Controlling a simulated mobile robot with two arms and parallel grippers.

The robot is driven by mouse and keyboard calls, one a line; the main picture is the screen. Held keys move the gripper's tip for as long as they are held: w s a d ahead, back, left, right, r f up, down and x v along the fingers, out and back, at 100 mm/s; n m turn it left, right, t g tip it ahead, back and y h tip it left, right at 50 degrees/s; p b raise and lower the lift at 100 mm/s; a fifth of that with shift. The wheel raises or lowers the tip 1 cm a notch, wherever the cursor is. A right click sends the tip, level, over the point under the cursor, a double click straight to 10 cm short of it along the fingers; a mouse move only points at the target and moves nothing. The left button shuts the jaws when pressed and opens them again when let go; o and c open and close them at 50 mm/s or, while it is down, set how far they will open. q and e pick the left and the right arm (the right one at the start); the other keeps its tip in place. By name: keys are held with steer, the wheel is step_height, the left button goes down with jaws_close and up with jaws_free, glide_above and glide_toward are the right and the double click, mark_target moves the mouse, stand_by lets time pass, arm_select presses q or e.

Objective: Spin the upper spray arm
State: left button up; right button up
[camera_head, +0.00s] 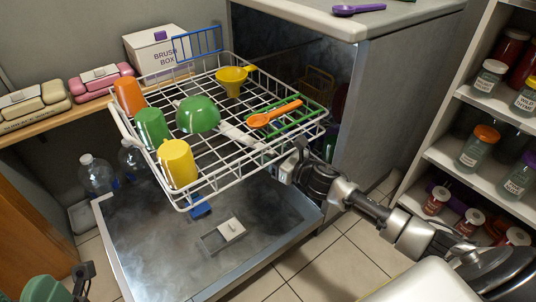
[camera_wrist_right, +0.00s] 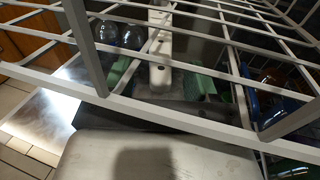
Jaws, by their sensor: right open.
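The upper spray arm (camera_head: 238,137) is a long pale grey bar under the wire of the pulled-out upper rack (camera_head: 183,206). Rack wires partly cover it. In the right wrist view the spray arm (camera_wrist_right: 160,48) points away from the camera and shows small dark holes. My right gripper (camera_head: 288,166) is open at the rack's right front edge, low beside the rim. Two greenish shapes flank the spray arm's near end in the wrist view and look like its fingers. Whether they touch it cannot be told.
The rack holds an orange cup (camera_head: 129,96), a green cup (camera_head: 152,128), a yellow cup (camera_head: 178,163), a green bowl (camera_head: 198,114), a yellow funnel (camera_head: 232,80) and an orange spoon (camera_head: 274,114). The open dishwasher door (camera_head: 150,250) lies below. Shelves of jars (camera_head: 478,146) stand right.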

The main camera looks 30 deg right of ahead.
steer(key=shift+w+a, duration=0.15)
steer(key=shift+w, duration=0.15)
steer(key=shift+c, duration=0.4)
jaws_close()
steer(key=shift+s+a+h, duration=0.2)
steer(key=shift+a+h, duration=0.1)
steer(key=shift+a, duration=0.15)
steer(key=s+a+m+t+h+p, duration=0.1)
steer(key=a+m+t+h, duration=0.1)
steer(key=a+m+h, duration=0.2)
steer(key=a+h, duration=0.2)
steer(key=shift+s+a+m, duration=0.3)
steer(key=shift+s, duration=0.05)
steer(key=shift+o, duration=0.4)
jaws_free()
